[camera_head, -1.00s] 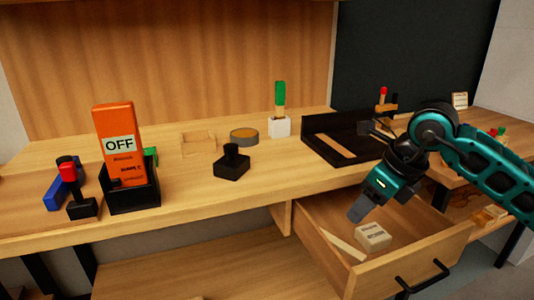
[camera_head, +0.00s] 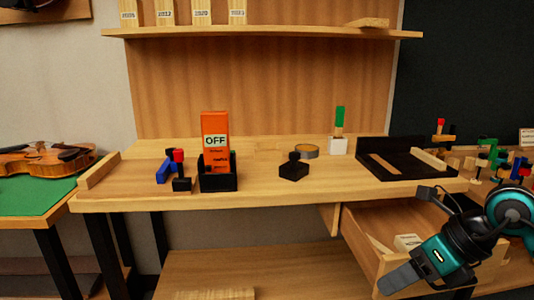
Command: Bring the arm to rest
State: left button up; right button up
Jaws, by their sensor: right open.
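My right gripper (camera_head: 402,279) is at the lower right, in front of the open drawer (camera_head: 362,243). Its teal wrist covers part of the drawer, and its grey finger end points down and left. It is open, and I see nothing held in it. My right arm comes in from the right edge. My left gripper is not in view.
The drawer holds a pale labelled block (camera_head: 407,242). On the bench (camera_head: 258,190) stand an orange OFF box (camera_head: 215,128) in a black holder, a black block (camera_head: 293,168) and a black tray (camera_head: 375,172). A violin (camera_head: 45,160) lies on a green mat (camera_head: 30,197) at left.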

jog(key=s+a+r+m+t+y, duration=0.25)
jog(key=a+m+t+y, duration=0.35)
jog(key=a+m+y, duration=0.7)
jog(key=w+d+f+m+t+h, duration=0.1)
jog(key=d+f+m+t+h, duration=0.1)
jog(key=f+m+t+h, duration=0.5)
jog(key=w+d+f+m+t+h, duration=0.1)
jog(key=d+f+m+h, duration=0.3)
jog(key=m, duration=0.7)
jog(key=s+a+f+m+g+h+p, duration=0.15)
jog(key=s+f+m+g+h, duration=0.35)
jog(key=s+f+m+g, duration=0.65)
pick_arm(q)
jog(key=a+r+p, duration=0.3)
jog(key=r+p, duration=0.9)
jog(key=p, duration=0.3)
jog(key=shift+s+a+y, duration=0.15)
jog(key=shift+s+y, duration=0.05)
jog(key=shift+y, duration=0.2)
pick_arm(e)
jog(key=d+r+n+t+h, duration=0.1)
jog(key=d+r+n+t, duration=0.2)
jog(key=r+t, duration=0.2)
notch_tip(320, 180, up, 3)
jog(key=shift+d+r, duration=0.2)
jog(key=shift+d, duration=0.05)
